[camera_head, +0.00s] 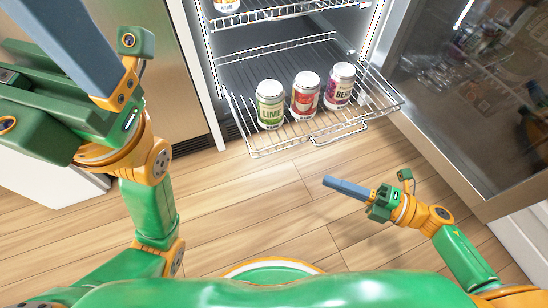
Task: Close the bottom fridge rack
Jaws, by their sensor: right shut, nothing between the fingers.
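The bottom fridge rack (274,143) is a wire shelf slid out of the open fridge, its front edge standing out over the floor. A green lime can (270,105), a red-labelled can (305,96) and a purple-labelled can (340,86) stand upright on it. My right gripper (328,182) is shut and empty, in front of the rack and apart from it, pointing left. My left gripper (62,38) is raised close to the camera at the upper left, away from the rack. Its fingertips run towards the picture edge, so its opening is unclear.
An upper wire rack (285,11) holds another can, partly cut off. The open fridge door (460,95) stands to the right. A metal-fronted cabinet (165,70) is at the left. The wooden floor (270,205) in front of the rack is clear.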

